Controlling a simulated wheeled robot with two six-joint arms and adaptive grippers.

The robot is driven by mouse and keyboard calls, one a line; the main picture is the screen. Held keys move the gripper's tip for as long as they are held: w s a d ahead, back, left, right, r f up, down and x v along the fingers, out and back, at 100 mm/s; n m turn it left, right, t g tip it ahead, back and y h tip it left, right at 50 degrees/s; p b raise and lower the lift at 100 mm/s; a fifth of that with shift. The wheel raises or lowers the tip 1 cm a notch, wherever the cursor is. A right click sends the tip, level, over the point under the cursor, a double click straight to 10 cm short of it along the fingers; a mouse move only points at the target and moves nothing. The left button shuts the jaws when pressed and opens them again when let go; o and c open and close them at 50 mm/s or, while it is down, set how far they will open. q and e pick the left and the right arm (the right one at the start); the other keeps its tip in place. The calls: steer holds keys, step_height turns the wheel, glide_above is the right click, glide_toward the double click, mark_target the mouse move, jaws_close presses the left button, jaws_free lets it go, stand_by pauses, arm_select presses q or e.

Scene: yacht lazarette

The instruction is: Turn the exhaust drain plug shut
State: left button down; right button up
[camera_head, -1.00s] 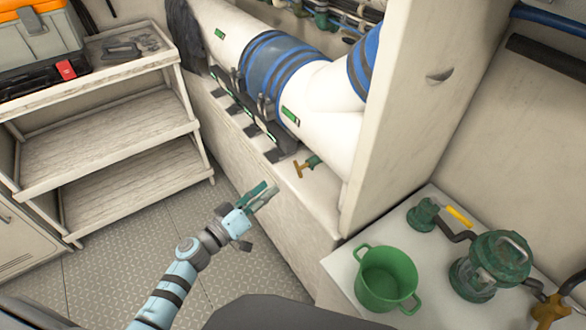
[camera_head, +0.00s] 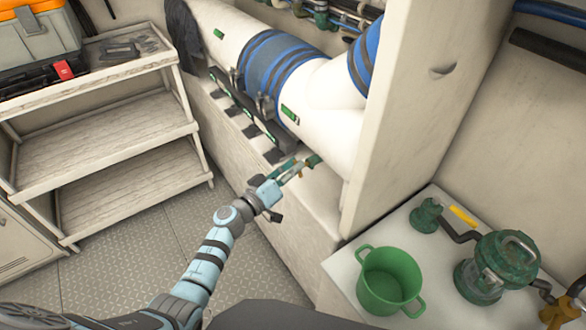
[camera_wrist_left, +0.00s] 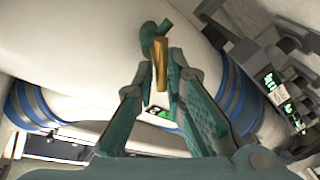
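The exhaust drain plug is a brass handle on a short green stub (camera_head: 313,160) low on the white exhaust pipe (camera_head: 335,120). In the head view its handle is mostly hidden by my left gripper (camera_head: 292,171). In the left wrist view the brass handle (camera_wrist_left: 160,62) stands lengthwise between the tips of my left gripper (camera_wrist_left: 162,75), with the green stub curving above it. The green fingers are apart, one on each side of the handle, with a narrow gap showing; contact cannot be told. My right gripper is not in view.
The pale bulkhead post (camera_head: 395,110) stands right of the plug. A green pot (camera_head: 388,280) and a green pump (camera_head: 497,265) are on the white counter at lower right. A shelf rack (camera_head: 105,150) with toolboxes is at left. Bare metal floor (camera_head: 130,250) lies between.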

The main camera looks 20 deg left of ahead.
arm_select(q)
steer(key=shift+f, duration=0.1)
stand_by(0.3)
steer(key=m+h+b, duration=0.1)
steer(key=m+b, duration=0.1)
steer(key=m, duration=0.3)
steer(key=m+h+b, duration=0.1)
steer(key=m+b, duration=0.1)
steer(key=m, duration=0.3)
steer(key=m+h+b, duration=0.2)
steer(key=m+b, duration=0.1)
steer(key=m, duration=0.2)
steer(key=shift+s+d+f+m+t, duration=0.2)
steer(key=shift+m+t, duration=0.1)
steer(key=shift+t, duration=0.1)
steer(key=m+h+b, duration=0.1)
steer(key=m, duration=0.2)
steer(key=m+g+h+b, duration=0.1)
steer(key=m+b, duration=0.1)
steer(key=m, duration=0.2)
steer(key=shift+f, duration=0.1)
steer(key=shift+m+g+h+b, duration=0.4)
steer(key=shift+m+g+b, duration=0.45)
steer(key=shift+m, duration=1.3)
steer(key=shift+m+g+h+b, duration=0.4)
steer(key=shift+m+g+b, duration=0.4)
steer(key=shift+m, duration=1.35)
